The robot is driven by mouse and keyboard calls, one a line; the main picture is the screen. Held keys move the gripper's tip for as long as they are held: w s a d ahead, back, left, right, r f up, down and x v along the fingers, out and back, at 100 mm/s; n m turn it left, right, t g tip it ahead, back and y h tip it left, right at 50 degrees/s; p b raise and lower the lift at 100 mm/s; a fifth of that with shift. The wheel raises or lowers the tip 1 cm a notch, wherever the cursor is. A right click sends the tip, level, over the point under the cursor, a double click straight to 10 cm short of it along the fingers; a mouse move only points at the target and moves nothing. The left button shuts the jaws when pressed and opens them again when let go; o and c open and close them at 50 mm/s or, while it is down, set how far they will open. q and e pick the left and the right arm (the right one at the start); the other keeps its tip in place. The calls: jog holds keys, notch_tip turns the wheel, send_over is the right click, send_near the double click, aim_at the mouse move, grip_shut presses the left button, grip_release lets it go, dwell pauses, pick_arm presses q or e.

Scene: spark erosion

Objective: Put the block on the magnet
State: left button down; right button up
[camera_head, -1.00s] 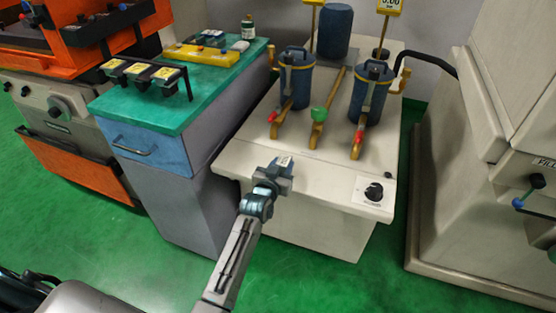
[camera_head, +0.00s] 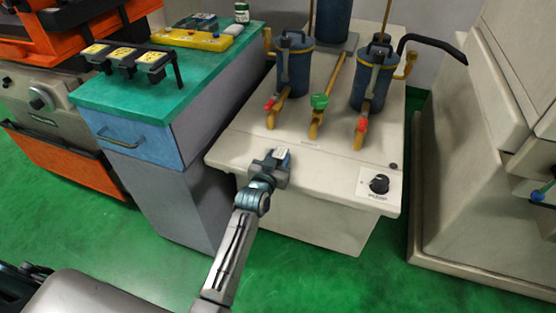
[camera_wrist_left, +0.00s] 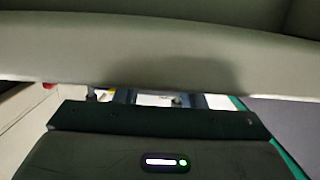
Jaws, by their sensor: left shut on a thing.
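My left gripper (camera_head: 271,166) is in the head view, at the front edge of the cream tabletop unit (camera_head: 318,170). It is shut on a small block (camera_head: 282,153) with a pale top face, mostly hidden between the fingers. Whether the block touches the unit cannot be told. In the left wrist view the dark gripper body fills the bottom, and a wide grey-beige surface (camera_wrist_left: 150,50) blocks most of the view beyond. I cannot pick out the magnet in either view. My right gripper is not in view.
Two blue canisters (camera_head: 293,70) (camera_head: 370,85) with brass pipes and red and green valves stand on the unit; a black knob (camera_head: 379,183) is at its front right. A teal-topped cabinet (camera_head: 205,88) stands left, a cream machine (camera_head: 480,170) right. Green floor is open in front.

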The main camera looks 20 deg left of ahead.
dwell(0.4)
pick_arm(q)
jog(key=c, duration=0.9)
grip_release()
jog(key=shift+f, duration=0.15)
